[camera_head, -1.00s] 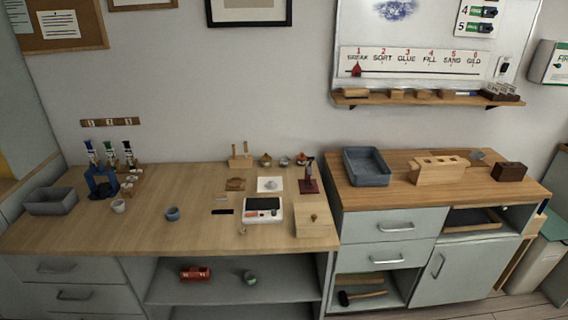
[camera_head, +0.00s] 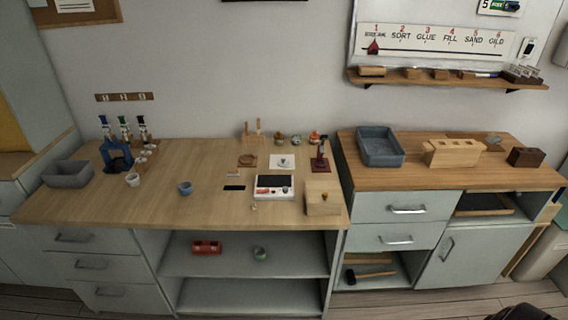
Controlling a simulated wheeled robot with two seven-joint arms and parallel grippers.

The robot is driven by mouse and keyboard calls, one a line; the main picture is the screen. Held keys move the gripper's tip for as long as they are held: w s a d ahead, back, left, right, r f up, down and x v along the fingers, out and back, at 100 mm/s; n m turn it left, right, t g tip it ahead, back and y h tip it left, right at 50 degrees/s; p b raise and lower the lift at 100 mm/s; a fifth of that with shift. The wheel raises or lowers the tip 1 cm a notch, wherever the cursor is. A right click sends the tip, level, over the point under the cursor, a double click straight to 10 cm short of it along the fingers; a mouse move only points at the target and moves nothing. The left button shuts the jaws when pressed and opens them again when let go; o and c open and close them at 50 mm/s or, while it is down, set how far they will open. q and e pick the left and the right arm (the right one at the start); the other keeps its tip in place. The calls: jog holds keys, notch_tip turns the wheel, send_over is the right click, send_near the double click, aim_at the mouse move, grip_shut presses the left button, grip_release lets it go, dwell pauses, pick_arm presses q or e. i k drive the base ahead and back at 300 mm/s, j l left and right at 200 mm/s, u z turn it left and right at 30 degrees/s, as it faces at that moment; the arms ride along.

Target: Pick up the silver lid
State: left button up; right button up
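I cannot make out a silver lid for certain. A small grey-silver item (camera_head: 283,162) lies on a white square at the back of the light wooden worktop (camera_head: 170,205); it is too small to tell what it is. Small jars stand behind it, one at the left (camera_head: 280,139), one in the middle (camera_head: 297,141) and one with a reddish top (camera_head: 314,137). A tiny pale item (camera_head: 253,206) lies in front of the white scale (camera_head: 274,194). Neither gripper is in view. A dark shape cut off at the lower right edge may be part of my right arm.
A wooden block (camera_head: 322,204), blue cup (camera_head: 185,188), white cup (camera_head: 133,180) and grey bin (camera_head: 70,181) stand on the worktop. The right cabinet holds a blue-grey tray (camera_head: 380,159) and slotted block (camera_head: 453,153). The worktop's front left is clear.

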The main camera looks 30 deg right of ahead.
aim_at(283, 162)
jog(key=i+j+z, duration=0.2)
jog(key=i+j, duration=0.15)
jog(key=i+j+z, duration=0.25)
jog(key=j, duration=0.2)
jog(key=i, duration=0.05)
